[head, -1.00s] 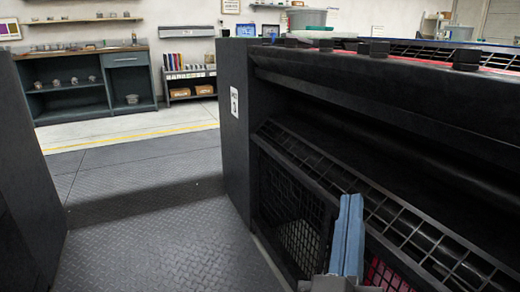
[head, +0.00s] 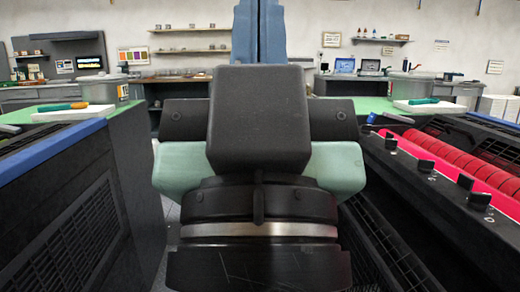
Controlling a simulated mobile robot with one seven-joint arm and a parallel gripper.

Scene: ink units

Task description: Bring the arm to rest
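My arm fills the middle of the head view, close to the camera. Its black and pale green links, with a light metal band, stand upright in front of me. Nothing is seen held in the visible part of the fingers. The lower part of the gripper is hidden behind the black block.
A dark press unit with red rollers (head: 462,150) and black knobs stands close on the right. Another dark unit (head: 75,225) stands on the left. Green tops behind them carry grey tubs (head: 103,90) and white slabs (head: 68,113). Shelves and a wooden counter line the back wall.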

